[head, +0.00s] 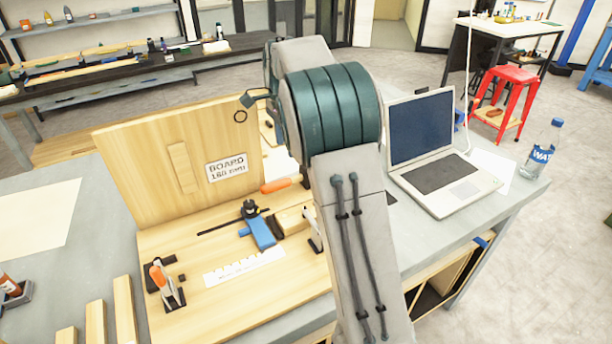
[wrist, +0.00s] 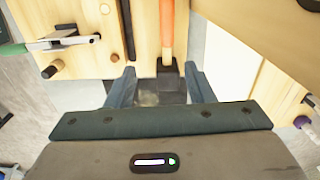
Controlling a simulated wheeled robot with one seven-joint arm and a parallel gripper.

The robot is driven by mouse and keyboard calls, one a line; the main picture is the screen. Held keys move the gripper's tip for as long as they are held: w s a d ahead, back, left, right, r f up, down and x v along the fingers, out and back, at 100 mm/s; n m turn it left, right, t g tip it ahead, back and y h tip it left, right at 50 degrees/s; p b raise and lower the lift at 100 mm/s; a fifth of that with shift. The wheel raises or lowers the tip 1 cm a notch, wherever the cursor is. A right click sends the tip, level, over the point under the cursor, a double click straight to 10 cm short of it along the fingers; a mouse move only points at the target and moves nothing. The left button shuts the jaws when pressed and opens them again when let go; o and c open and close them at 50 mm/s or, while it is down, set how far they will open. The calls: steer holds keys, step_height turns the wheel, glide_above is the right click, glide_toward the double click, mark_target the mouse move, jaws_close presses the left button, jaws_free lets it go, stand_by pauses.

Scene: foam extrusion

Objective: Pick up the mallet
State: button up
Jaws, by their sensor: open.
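The mallet (wrist: 167,32) has an orange handle, a thin shaft and a dark block-shaped head. In the wrist view its handle runs down from the top edge, and its head (wrist: 170,82) shows between my fingers. My gripper (wrist: 160,75) is open, with one finger on each side of the head in the picture; I see no contact and cannot tell the height gap. In the head view the orange handle (head: 276,185) lies on the wooden board, just left of my arm. My arm hides my gripper there and probably part of the mallet's head.
A blue tool (head: 262,232), a wooden block (head: 292,220) and toggle clamps (head: 165,285) are on the wooden base (head: 215,305). An upright labelled panel (head: 180,150) stands behind them. An open laptop (head: 435,160) and water bottle (head: 538,163) are to the right.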

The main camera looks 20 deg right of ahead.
mark_target(283, 180)
steer(key=shift+m, duration=0.3)
steer(key=f, duration=0.6)
steer(key=w+f, duration=0.1)
steer(key=f, duration=0.2)
steer(key=shift+w+a, duration=0.1)
steer(key=shift+a, duration=0.05)
steer(key=shift+a+f+p, duration=0.15)
steer(key=shift+f+p, duration=0.25)
steer(key=shift+f, duration=0.95)
steer(key=shift+a+f+p, duration=0.15)
steer(key=shift+f+p, duration=0.2)
steer(key=shift+f, duration=0.95)
jaws_close()
